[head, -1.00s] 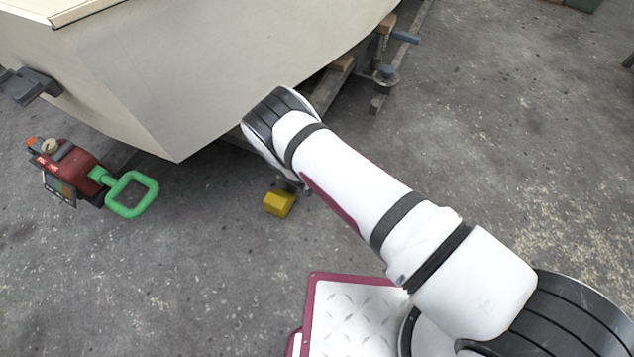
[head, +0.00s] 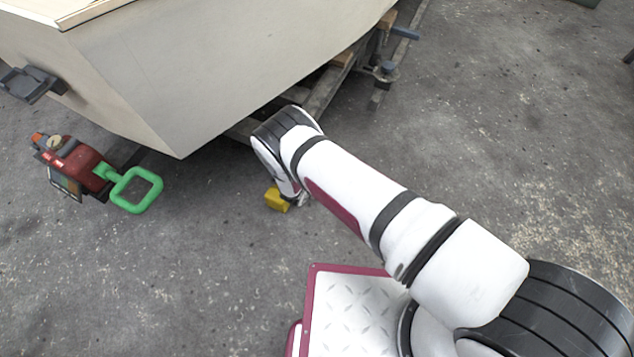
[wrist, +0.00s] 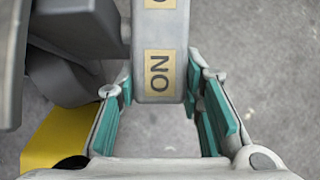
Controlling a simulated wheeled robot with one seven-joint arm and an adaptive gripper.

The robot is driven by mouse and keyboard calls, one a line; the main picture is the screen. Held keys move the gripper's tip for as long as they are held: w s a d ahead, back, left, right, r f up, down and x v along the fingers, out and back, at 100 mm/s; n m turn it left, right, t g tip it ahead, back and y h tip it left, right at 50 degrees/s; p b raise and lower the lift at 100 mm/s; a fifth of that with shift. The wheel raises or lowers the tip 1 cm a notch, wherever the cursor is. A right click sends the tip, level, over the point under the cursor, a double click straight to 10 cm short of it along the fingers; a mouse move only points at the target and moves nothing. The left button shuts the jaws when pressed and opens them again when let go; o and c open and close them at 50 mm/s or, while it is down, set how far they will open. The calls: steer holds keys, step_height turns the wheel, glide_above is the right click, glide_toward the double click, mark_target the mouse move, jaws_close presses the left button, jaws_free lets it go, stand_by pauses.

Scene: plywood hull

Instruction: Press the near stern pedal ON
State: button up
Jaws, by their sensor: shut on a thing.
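The pedal (wrist: 158,92) is a light grey bar with yellow ON labels, seen in the wrist view. It stands between the teal-padded fingers of my gripper (wrist: 160,100), which is shut on its end. The lettering reads sideways, and the top of the bar runs out of the picture. In the head view, my gripper (head: 300,199) is low under the stern, mostly hidden by my own wrist, and the pedal cannot be made out there.
A yellow block (head: 276,198) lies on the floor beside my gripper; it also shows in the wrist view (wrist: 45,140). The hull (head: 190,85) overhangs above left. A red machine with a green handle (head: 137,190) stands at left. Floor in front is clear.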

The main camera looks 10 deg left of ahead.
steer(key=o, duration=1.2)
steer(key=v, duration=1.2)
